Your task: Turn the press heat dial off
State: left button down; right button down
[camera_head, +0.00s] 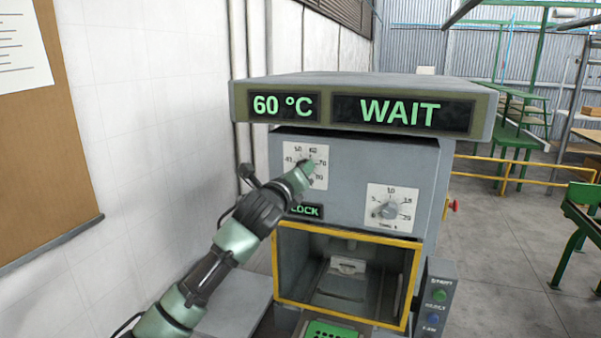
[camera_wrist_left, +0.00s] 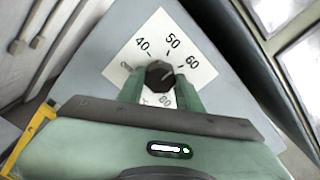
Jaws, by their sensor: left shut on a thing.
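The press has a white heat dial plate (camera_head: 319,153) at the upper left of its grey front. The plate also shows in the left wrist view (camera_wrist_left: 152,33) with 40, 50 and 60 legible. Its dark round knob (camera_wrist_left: 158,74) sits between my left fingers, and a pale mark on it seems to point toward 60. My left gripper (camera_head: 304,170) is shut on this knob; in the head view it hides the knob and part of the plate. The press display (camera_head: 283,106) reads 60 °C and WAIT (camera_head: 400,112). My right gripper is not in view.
A second dial (camera_head: 390,209) sits lower right on the press front. A LOCK label (camera_head: 306,211) lies just below my gripper. The yellow-framed press opening (camera_head: 347,237) is below. A button box (camera_head: 438,299) stands at right. A white wall (camera_head: 150,110) is at left.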

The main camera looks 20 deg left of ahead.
pick_arm(q)
jog(key=n, duration=2.5)
jog(key=shift+f+b, duration=0.15)
jog(key=shift+b, duration=0.2)
jog(key=shift+n, duration=0.4)
jog(key=c, duration=1.2)
grip_release()
jog(key=shift+c, duration=0.2)
jog(key=o, duration=0.3)
jog(key=shift+s, duration=0.15)
